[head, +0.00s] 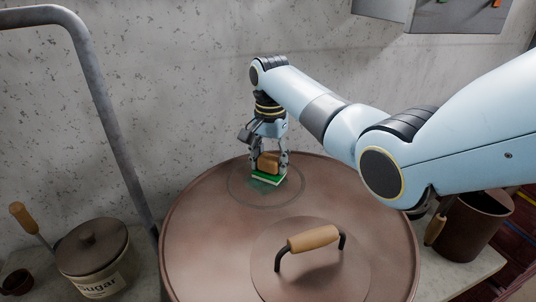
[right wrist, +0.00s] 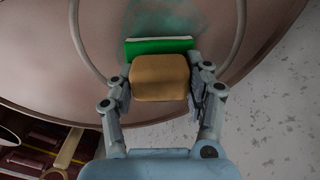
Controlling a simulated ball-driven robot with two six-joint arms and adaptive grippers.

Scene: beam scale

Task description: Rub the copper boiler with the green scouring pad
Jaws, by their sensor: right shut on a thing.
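The copper boiler (head: 200,230) is a large round brown vessel with a flat top, in the middle of the head view. My right gripper (head: 269,165) is shut on the wooden block handle (right wrist: 159,78) of the green scouring pad (head: 265,178). The pad is at the boiler's top near its back edge, inside a thin ring marking; it looks to be touching the surface. A greenish patch (right wrist: 165,22) shows on the copper beside the pad in the right wrist view. My left gripper is not in view.
A lid with a wooden handle (head: 313,238) sits on the boiler's front part. A sugar pot (head: 92,262) stands at left, near a grey pipe (head: 108,125). A brown pot (head: 474,225) stands at right. A grey wall is close behind the boiler.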

